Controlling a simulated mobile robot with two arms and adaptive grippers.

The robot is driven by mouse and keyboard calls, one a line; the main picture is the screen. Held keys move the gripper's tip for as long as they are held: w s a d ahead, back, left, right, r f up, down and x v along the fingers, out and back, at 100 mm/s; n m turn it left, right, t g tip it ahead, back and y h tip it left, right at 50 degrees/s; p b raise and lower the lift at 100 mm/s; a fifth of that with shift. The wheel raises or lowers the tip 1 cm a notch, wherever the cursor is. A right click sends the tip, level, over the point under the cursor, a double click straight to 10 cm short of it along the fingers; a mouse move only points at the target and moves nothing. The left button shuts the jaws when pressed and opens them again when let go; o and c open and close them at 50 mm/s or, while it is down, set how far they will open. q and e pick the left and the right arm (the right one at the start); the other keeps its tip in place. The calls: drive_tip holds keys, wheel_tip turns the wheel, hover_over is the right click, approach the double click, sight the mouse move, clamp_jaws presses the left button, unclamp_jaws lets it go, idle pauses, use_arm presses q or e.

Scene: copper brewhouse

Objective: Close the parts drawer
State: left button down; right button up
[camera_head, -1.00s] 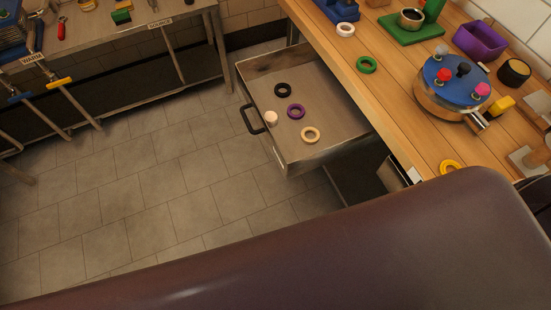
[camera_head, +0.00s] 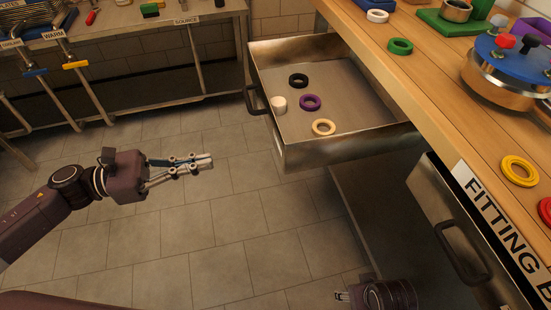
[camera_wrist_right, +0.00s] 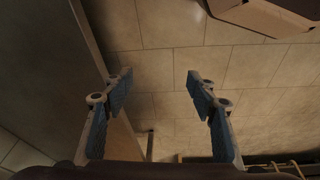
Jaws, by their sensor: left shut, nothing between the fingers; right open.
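The parts drawer (camera_head: 345,155), a metal tray-like drawer, stands pulled out from under the wooden bench. Its dark handle (camera_head: 255,101) is on the left-facing front. Inside lie a black ring (camera_head: 298,80), a purple ring (camera_head: 310,102), a cream ring (camera_head: 323,128) and a pale round piece (camera_head: 279,104). My left gripper (camera_head: 210,160) is shut and empty, left of and apart from the drawer, over the floor in the picture. My right gripper (camera_head: 340,296) shows only partly at the bottom edge; in the right wrist view (camera_wrist_right: 159,76) its fingers are spread with nothing between them.
A second drawer front with a dark handle (camera_head: 462,254) is at lower right, below a "FITTING B" label (camera_head: 500,210). The wooden bench (camera_head: 440,90) carries rings and a blue-topped pot (camera_head: 510,70). A metal table (camera_head: 110,45) stands at back left. Tiled floor between is clear.

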sight(279, 147)
use_arm(q)
drive_tip(key=p+x, duration=0.1)
drive_tip(key=x, duration=1.1)
drive_tip(key=shift+w+d, duration=0.25)
drive_tip(key=shift+d, duration=0.05)
drive_tip(key=shift+w+d, duration=0.15)
drive_tip(key=shift+d, duration=0.3)
use_arm(e)
drive_tip(key=shift+s+f, duration=0.15)
drive_tip(key=shift+f, duration=0.9)
drive_tip(key=shift+s+f, duration=0.15)
drive_tip(key=shift+f, duration=0.85)
